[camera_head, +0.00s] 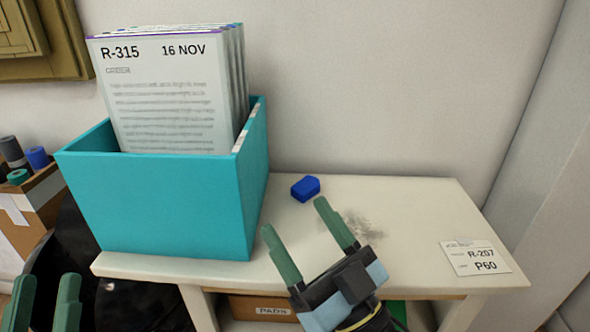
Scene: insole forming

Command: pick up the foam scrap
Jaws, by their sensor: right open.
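A small blue angular piece, which looks like the foam scrap (305,188), lies on the white table (420,210), right of the teal box. My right gripper (295,216) is open and empty. Its two green fingers point up toward the blue piece, with the fingertips just in front of it in the picture and apart from it. My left gripper (43,284) is at the lower left corner, its two green fingers apart with nothing seen between them. Its lower part is cut off by the frame edge.
A teal box (160,205) holding several upright order cards (170,95) fills the table's left side. A label card (475,258) lies at the right front edge. A grey smudge (367,228) marks the tabletop. A wall stands behind. A "PADS" box (265,310) sits under the table.

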